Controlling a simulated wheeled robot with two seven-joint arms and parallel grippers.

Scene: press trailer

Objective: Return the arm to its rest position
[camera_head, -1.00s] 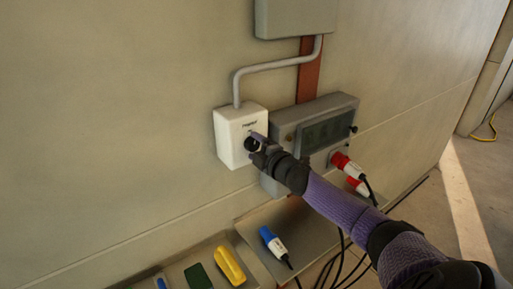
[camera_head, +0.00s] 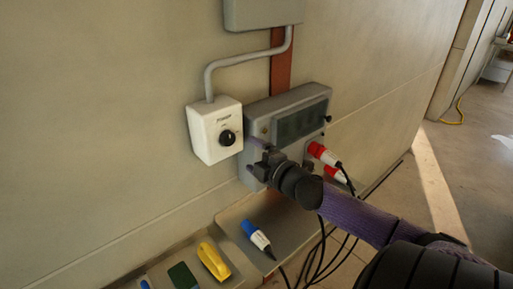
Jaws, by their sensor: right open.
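My right arm, in a purple sleeve with black joints, comes in from the lower right. Its right gripper (camera_head: 259,159) is in front of the lower left part of the grey panel box (camera_head: 262,112), apart from the white power switch box (camera_head: 203,147). The gripper is open, with nothing seen between its fingers. The black round knob (camera_head: 227,138) on the switch box is uncovered, to the upper left of the gripper. My left gripper is not in view.
Two red plugs (camera_head: 322,153) sit in the panel's right side, with black cables hanging below. A blue and white plug (camera_head: 257,239) lies on a grey shelf (camera_head: 288,225). A yellow object (camera_head: 213,261) and a green one (camera_head: 183,277) lie in a tray. Open floor is at right.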

